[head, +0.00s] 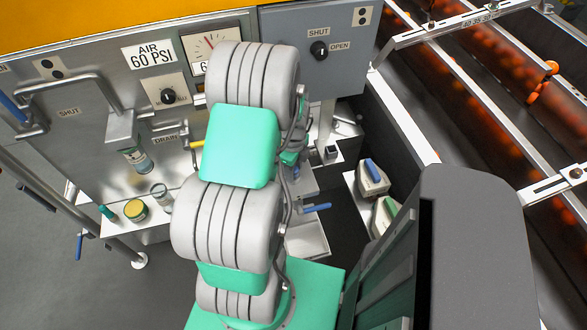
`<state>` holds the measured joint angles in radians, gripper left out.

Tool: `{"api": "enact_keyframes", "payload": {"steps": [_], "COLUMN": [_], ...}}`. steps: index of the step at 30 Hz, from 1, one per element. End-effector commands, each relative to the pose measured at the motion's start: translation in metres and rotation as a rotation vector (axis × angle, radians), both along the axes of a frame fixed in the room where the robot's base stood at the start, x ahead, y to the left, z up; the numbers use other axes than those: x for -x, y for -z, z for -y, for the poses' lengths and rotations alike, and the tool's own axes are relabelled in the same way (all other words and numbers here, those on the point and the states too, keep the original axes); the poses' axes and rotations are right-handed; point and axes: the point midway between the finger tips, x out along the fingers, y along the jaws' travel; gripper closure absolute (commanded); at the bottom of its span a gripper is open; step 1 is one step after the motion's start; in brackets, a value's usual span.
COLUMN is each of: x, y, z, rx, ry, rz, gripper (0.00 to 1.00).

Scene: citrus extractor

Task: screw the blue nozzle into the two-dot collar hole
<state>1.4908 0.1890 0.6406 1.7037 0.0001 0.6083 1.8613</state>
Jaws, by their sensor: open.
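I cannot pick out the blue nozzle for certain. A pale block with a blue top (373,173) stands on the white ledge right of my arm. A two-dot plate (49,68) is on the steel panel at upper left, and another two-dot plate (362,16) is on the grey panel at top right. No collar hole shows clearly by either plate. My arm, grey and green, rises through the middle of the head view and hides the area behind it.
A spout (122,130) hangs over a shelf with a yellow-topped jar (136,211) and a clear jar (161,197). A green-topped block (384,215) and a blue lever (316,207) are right of my arm. A railed conveyor (480,75) with orange fruit runs along the right.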

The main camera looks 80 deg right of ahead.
Motion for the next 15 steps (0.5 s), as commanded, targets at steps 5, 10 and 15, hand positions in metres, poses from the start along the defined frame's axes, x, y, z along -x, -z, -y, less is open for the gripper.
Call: {"api": "enact_keyframes", "payload": {"steps": [5, 10, 15], "x": [0.0000, 0.0000, 0.0001], "y": [0.0000, 0.0001, 0.0000], "z": [0.0000, 0.0000, 0.0000], "rx": [0.000, 0.000, 0.000], "ry": [-0.029, -0.150, -0.162], "rz": [0.000, 0.000, 0.000], "gripper": [0.58, 0.58, 0.58]}}
